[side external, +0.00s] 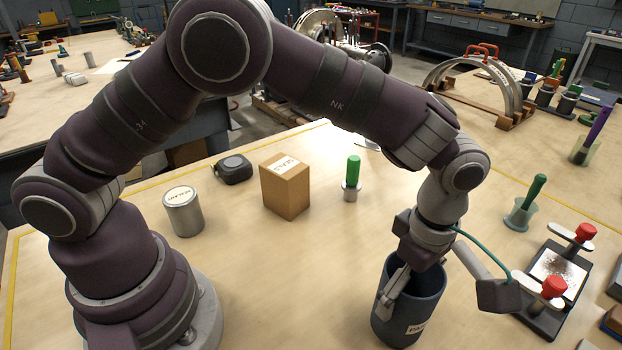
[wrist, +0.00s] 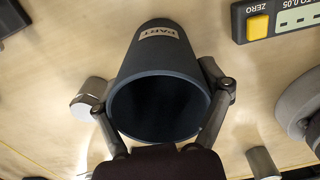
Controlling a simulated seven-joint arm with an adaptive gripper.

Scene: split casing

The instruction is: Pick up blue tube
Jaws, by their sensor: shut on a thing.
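The blue tube (side external: 408,312) is a wide, dark blue open-topped cylinder with a white label starting "PART". It is upright at the lower right of the side view, and I cannot tell whether its base touches the table. My gripper (side external: 400,290) is at its upper part, shut on it. In the wrist view the tube (wrist: 160,62) fills the middle, its dark mouth towards the camera. The two fingers of my gripper (wrist: 160,105) lie on opposite sides of its wall. The inside is too dark to see into.
A cardboard box (side external: 285,185), a sealant can (side external: 183,212) and a green-topped cylinder (side external: 352,178) stand left of the tube. A fixture with red knobs (side external: 556,275) and a green-handled tool (side external: 526,205) are to the right. The table between the can and tube is clear.

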